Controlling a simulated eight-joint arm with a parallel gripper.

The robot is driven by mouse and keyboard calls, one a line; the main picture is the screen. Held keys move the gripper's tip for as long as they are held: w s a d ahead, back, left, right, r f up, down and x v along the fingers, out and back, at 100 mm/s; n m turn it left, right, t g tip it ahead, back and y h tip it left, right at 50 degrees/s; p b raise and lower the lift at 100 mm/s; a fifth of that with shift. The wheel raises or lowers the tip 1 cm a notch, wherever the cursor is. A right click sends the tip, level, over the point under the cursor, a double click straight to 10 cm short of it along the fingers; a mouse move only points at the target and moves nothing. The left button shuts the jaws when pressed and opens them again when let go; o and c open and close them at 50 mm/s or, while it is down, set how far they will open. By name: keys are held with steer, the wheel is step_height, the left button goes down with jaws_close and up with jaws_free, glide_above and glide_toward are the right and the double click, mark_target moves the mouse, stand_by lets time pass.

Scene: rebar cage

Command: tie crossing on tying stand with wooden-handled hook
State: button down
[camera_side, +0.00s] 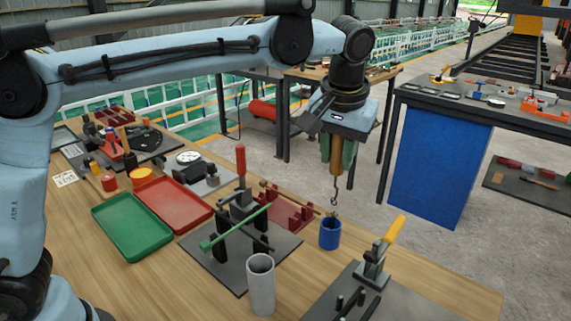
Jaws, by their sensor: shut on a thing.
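The wooden-handled hook (336,158) hangs upright from my gripper (337,152), with its brown handle between the greenish fingers. Its thin metal shank points down and ends in a small hook just above a blue cup (330,234); I cannot tell whether the tip is over the cup's mouth or behind it. The tying stand (240,250) is a dark plate to the left of the cup. It carries a green bar (233,227) that crosses a dark bar on black posts, beside a red-handled clamp (241,165). Any wire at the crossing is too small to make out.
A grey cylinder (261,285) stands in front of the stand. A yellow-handled clamp (385,245) on a dark plate is at front right. Green (131,250) and red (175,228) trays lie left. Several tools crowd the bench's far left. Bare wood shows at front left.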

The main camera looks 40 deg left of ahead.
steer(key=shift+r, duration=2.1)
steer(key=shift+s+a, duration=0.15)
steer(key=shift+a, duration=0.1)
steer(key=s+a+f, duration=0.2)
steer(key=s+a, duration=1.1)
steer(key=a, duration=0.1)
steer(key=shift+s, duration=0.15)
steer(key=shift+f, duration=0.1)
